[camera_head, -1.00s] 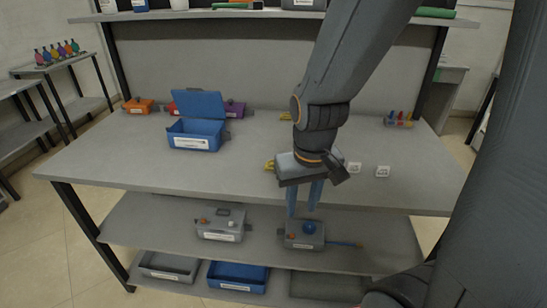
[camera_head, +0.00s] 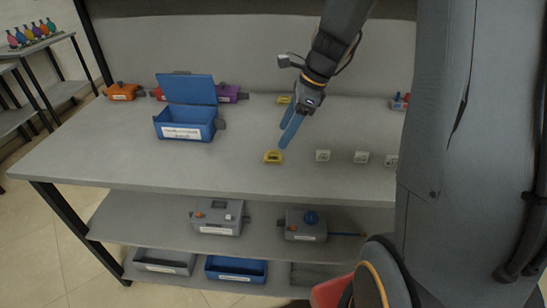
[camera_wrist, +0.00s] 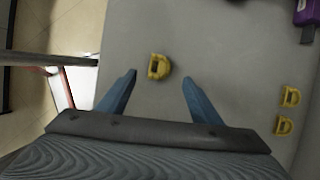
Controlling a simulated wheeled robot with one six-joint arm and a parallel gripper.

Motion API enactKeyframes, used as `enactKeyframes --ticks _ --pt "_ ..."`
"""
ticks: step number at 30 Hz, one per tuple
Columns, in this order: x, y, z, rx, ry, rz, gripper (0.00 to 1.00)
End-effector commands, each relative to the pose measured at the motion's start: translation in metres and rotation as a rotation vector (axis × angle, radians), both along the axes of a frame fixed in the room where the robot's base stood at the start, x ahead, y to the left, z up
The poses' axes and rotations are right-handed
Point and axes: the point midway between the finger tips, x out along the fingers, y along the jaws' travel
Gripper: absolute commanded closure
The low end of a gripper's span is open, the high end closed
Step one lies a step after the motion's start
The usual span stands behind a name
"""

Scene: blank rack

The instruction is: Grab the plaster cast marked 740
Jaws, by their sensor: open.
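Small white blocks with dark marks stand in a row on the tabletop in the head view: a left one (camera_head: 323,155), a middle one (camera_head: 361,157) and a right one (camera_head: 391,160) partly hidden by my arm. The marks are too small to read, so I cannot tell which says 740. My gripper (camera_head: 283,138) is open and empty, its blue fingers pointing down near a yellow D-shaped piece (camera_head: 273,156), left of the white blocks. In the wrist view this yellow piece (camera_wrist: 159,67) lies just beyond and between the fingertips (camera_wrist: 159,80). No white block shows there.
More yellow pieces (camera_head: 284,99) lie at the back of the table (camera_head: 100,160). An open blue box (camera_head: 183,126) stands on the left, with orange (camera_head: 123,92) and purple (camera_head: 229,93) boxes behind. Grey boxes (camera_head: 218,218) sit on the shelf below. The front middle of the tabletop is clear.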

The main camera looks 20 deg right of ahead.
Motion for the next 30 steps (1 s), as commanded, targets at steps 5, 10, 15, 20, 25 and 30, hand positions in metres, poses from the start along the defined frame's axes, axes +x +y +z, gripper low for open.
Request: enactKeyframes --ticks 5,10,15,20,25,30 --pt "0.006 0.002 -0.011 0.020 0.014 -0.050 0.41" --pt "0.008 0.008 -0.026 0.018 0.012 -0.048 0.41" --pt "0.007 0.015 -0.045 0.018 0.015 -0.045 0.41" --pt "0.010 0.022 -0.064 0.017 0.012 -0.045 0.41" --pt "0.012 0.025 -0.072 0.016 0.010 -0.043 0.41" --pt "0.012 0.025 -0.072 0.016 0.009 -0.044 0.41"
